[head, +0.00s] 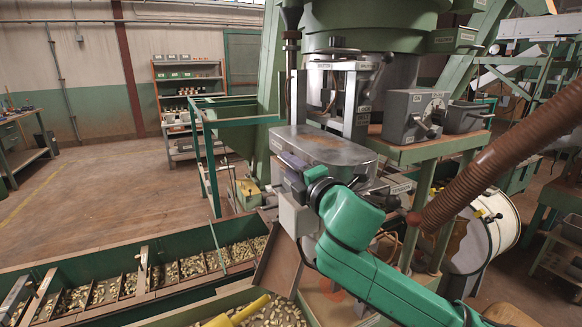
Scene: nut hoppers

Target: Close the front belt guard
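A rounded grey metal housing (335,151), which looks like the front belt guard, sits at the middle of the green machine. I cannot tell whether it is open or closed. My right arm comes in from the lower right, and its wrist is in front of the housing's near left side. My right gripper (290,165) is at the housing's left end, close to it or touching; which one I cannot tell. Its fingers are small and partly hidden, so their opening does not show. My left gripper is not in view.
Green hopper troughs (110,258) with nuts in compartments run along the lower left. A yellow handle (238,312) lies over the near trough. A brown ribbed hose (500,150) hangs at the right, near a white drum (490,232). Open floor (95,200) lies at the left.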

